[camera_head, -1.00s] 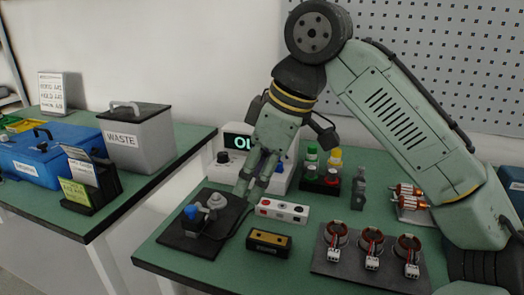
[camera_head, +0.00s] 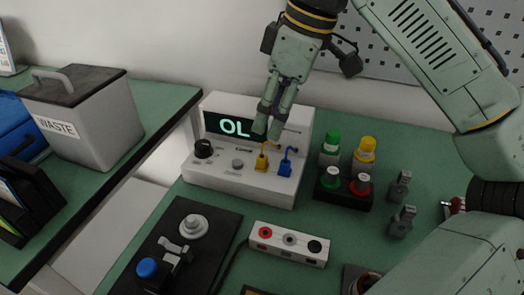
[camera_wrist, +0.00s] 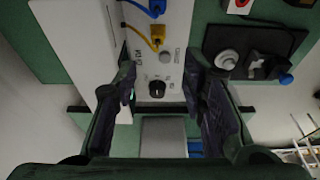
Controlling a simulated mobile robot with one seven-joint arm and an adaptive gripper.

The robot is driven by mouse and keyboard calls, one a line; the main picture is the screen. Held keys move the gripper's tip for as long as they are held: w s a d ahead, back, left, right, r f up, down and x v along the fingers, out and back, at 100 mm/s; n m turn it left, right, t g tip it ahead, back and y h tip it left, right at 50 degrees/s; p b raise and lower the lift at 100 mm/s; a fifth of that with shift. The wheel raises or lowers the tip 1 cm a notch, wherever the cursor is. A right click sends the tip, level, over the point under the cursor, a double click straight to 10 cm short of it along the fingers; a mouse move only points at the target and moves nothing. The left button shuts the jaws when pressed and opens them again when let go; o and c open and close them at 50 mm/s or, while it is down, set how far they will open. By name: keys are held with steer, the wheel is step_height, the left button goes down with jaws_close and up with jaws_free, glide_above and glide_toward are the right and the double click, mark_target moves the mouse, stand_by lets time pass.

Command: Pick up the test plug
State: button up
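Two small plugs sit at the front of the white tester (camera_head: 225,180): a yellow plug (camera_head: 262,161) and a blue plug (camera_head: 285,167), each with a cable of its own colour. I cannot tell which one is the test plug. The yellow plug (camera_wrist: 157,43) and the blue plug (camera_wrist: 156,9) also show in the wrist view, beyond the fingertips. My gripper (camera_head: 267,128) points down at the tester, just above the yellow plug in the head view. In the wrist view my gripper (camera_wrist: 160,72) has its fingers wide apart with nothing between them.
The tester display reads "OL". A black base with a grey knob and blue button (camera_head: 147,268) and a white socket block (camera_head: 289,243) stand in front. A dark holder with coloured caps (camera_head: 343,193) is to the right. A grey waste bin (camera_head: 90,130) stands on the left table.

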mark_target(262, 155)
steer(key=x, duration=0.3)
steer(key=shift+s+a+f, duration=0.1)
steer(key=shift+s+f, duration=0.05)
steer(key=shift+f, duration=0.15)
steer(key=x, duration=0.5)
steer(key=shift+w+d+f, duration=0.2)
steer(key=shift+w+f, duration=0.05)
steer(key=shift+f, duration=0.1)
steer(key=shift+c, duration=0.2)
jaws_close()
